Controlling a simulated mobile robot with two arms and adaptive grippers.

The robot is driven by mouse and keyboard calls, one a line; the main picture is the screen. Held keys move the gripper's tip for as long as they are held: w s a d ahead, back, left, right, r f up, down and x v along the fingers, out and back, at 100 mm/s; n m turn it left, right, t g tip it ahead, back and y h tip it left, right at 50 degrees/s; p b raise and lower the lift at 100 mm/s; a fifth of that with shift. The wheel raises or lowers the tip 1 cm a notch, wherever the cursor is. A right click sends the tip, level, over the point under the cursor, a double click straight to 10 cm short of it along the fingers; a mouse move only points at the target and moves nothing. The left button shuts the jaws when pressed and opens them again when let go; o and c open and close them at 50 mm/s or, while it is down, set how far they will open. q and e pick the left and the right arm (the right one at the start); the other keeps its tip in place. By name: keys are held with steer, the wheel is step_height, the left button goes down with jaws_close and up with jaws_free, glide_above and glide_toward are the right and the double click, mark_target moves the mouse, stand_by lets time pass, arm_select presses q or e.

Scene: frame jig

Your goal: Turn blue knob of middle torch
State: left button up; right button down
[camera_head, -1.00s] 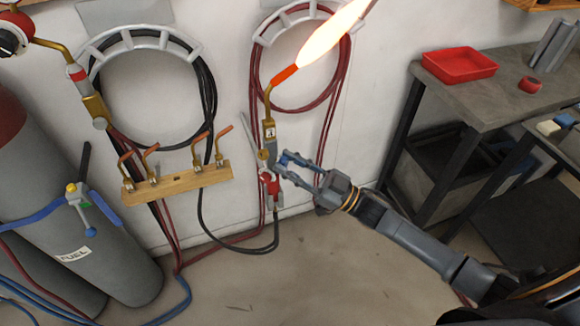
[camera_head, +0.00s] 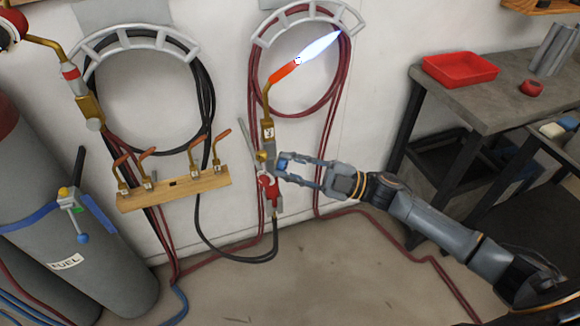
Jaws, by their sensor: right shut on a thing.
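The middle torch (camera_head: 268,131) stands upright at the wall, with a brass body, an orange-red tip (camera_head: 284,72) and a narrow blue-white flame (camera_head: 320,47) pointing up and right. Its blue knob (camera_head: 284,162) is on the right side of the torch and partly hidden by fingers. My right gripper (camera_head: 282,168) reaches in from the right and is shut on the blue knob. A red part (camera_head: 267,186) of the torch sits just below the fingers. My left gripper is not in view.
A wooden rack (camera_head: 178,188) with several brass tips is left of the torch. Grey cylinders (camera_head: 95,240) stand at far left. Hoses hang on wall hooks and run along the floor. A workbench (camera_head: 490,98) with a red tray (camera_head: 460,67) stands at right.

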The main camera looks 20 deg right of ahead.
stand_by(0.5)
steer(key=c, duration=1.1)
jaws_free()
steer(key=shift+c, duration=0.2)
steer(key=v, duration=1.2)
steer(key=shift+w, duration=0.1)
